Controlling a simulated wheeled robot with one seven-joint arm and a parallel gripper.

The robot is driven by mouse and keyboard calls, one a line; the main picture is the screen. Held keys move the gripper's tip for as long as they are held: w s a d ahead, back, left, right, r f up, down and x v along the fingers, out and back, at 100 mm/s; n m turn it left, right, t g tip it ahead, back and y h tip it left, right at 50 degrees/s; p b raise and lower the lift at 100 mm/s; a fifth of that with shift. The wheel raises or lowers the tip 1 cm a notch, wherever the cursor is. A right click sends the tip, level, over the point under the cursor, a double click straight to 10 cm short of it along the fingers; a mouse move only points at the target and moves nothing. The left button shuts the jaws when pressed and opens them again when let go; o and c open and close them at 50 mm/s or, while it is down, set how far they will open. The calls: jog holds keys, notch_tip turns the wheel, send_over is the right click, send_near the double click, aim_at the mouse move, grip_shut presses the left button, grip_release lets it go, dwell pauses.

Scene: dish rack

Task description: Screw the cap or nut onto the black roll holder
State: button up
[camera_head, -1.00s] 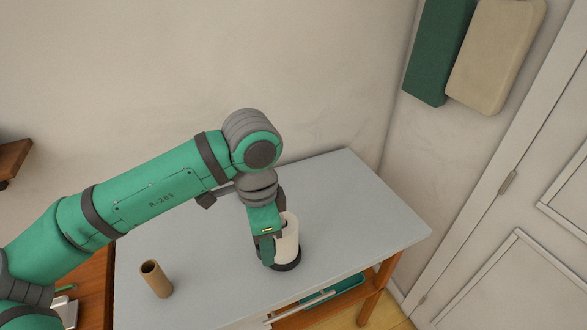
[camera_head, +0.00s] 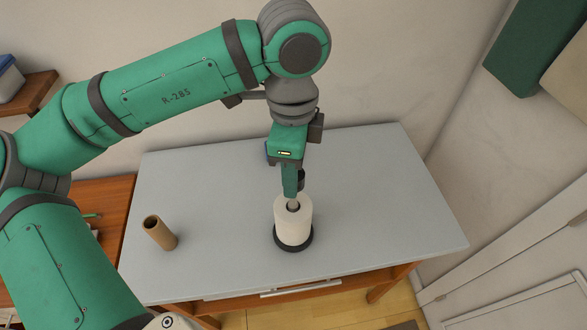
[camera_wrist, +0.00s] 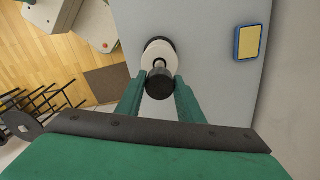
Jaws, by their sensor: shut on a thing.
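The black roll holder (camera_head: 294,246) stands on the grey table, its round base showing under a white paper roll (camera_head: 292,228). The holder's pale rod tip shows in the roll's top opening. My gripper (camera_head: 296,186) is just above the roll, pointing down. In the wrist view its two fingers (camera_wrist: 160,88) are shut on a short black cap (camera_wrist: 159,84). The cap (camera_head: 300,180) shows partly beside a finger in the head view. It lines up closely with the rod; I cannot tell whether they touch. The roll (camera_wrist: 157,52) and base also show in the wrist view.
A yellow and blue sponge-like block (camera_wrist: 249,43) lies on the table. The tabletop right of the holder is clear. A wooden surface adjoins at the left.

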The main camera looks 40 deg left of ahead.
jog(key=shift+f, duration=2.4)
jog(key=shift+f, duration=1.15)
jog(key=m, duration=0.3)
jog(key=shift+m, duration=0.9)
jog(key=shift+m, duration=2.3)
